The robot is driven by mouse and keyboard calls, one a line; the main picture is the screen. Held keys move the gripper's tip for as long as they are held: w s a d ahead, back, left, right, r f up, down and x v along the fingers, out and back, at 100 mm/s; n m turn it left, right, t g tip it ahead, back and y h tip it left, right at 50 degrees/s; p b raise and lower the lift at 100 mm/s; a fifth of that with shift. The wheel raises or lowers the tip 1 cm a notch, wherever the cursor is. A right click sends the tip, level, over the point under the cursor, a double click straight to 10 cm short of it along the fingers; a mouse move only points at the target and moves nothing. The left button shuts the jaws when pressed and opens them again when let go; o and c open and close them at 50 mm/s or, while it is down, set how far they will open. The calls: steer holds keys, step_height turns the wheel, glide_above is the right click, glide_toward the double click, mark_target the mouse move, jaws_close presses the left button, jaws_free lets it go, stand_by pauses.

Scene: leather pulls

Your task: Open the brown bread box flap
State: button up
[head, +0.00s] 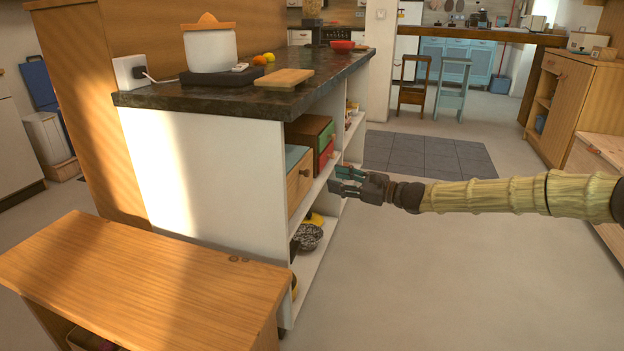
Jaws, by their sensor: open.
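My gripper (338,180) is open and empty, its teal fingers pointing left toward the open side of the white shelf unit (208,185). In that unit stands a light brown wooden box (300,184) with a grey-blue top and a small knob on its front. Behind it is a box with a dark brown top (308,127) and green and red fronts. I cannot tell for sure which is the bread box; no front looks open. The gripper is just right of these boxes and appears apart from them. My arm reaches in from the right.
A dark countertop (200,103) carries a white pot (210,50), a cutting board (284,78) and fruit. A wooden bench (150,270) is at front left. Bowls (309,236) lie on the lower shelf. The floor (430,280) below my arm is clear.

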mark_target(309, 173)
steer(key=b+x, duration=0.2)
steer(key=x, duration=0.5)
steer(key=shift+w+a+f+b, duration=0.1)
steer(key=shift+a+f+b, duration=0.1)
steer(key=shift+a+b, duration=0.15)
steer(key=shift+x, duration=0.75)
steer(key=shift+r, duration=0.15)
jaws_close()
